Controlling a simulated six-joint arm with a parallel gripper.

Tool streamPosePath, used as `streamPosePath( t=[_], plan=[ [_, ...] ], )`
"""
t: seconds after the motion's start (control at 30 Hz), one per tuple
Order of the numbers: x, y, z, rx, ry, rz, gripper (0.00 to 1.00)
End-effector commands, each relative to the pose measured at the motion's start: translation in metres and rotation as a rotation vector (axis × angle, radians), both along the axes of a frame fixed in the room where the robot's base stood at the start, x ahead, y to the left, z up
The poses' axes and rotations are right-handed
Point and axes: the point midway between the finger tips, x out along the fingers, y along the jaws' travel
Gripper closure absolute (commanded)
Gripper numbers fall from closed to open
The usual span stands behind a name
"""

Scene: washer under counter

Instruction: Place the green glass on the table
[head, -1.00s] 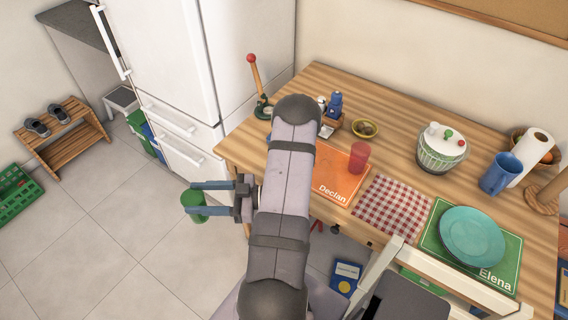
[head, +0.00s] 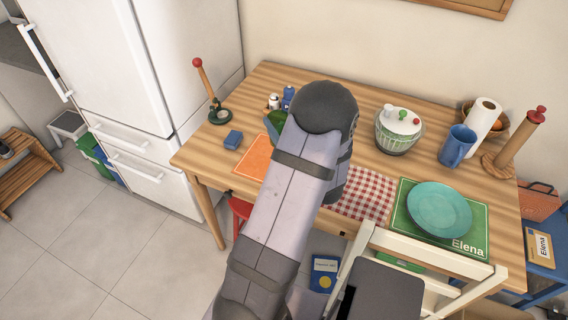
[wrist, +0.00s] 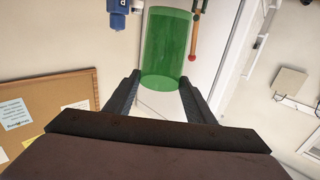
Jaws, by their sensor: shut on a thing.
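The green glass (wrist: 167,45) is held between the two fingers of my gripper (wrist: 160,88) in the wrist view, where the scene appears upside down. In the head view a green part of the glass (head: 274,122) shows at the left of my arm, over the back left part of the wooden table (head: 205,155). My arm hides the gripper and most of the glass there. I cannot tell whether the glass touches the table.
A blue block (head: 233,140) and an orange placemat (head: 254,153) lie near the left edge. A red-knobbed stand (head: 208,95) is at the back left. A white chair (head: 430,245) is in front.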

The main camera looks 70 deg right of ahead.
Motion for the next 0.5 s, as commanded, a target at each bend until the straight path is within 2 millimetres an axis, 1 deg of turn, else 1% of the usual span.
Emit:
streamPosePath(
  t=[0.13, 0.33, 0.43, 0.5],
  plan=[
    [-0.010, -0.011, -0.001, -0.001, -0.001, -0.058, 0.92],
    [-0.012, -0.013, -0.005, -0.001, -0.001, -0.068, 0.92],
    [-0.011, -0.013, -0.012, 0.000, -0.002, -0.067, 0.92],
    [-0.011, -0.013, -0.020, 0.002, -0.003, -0.067, 0.92]
  ],
)
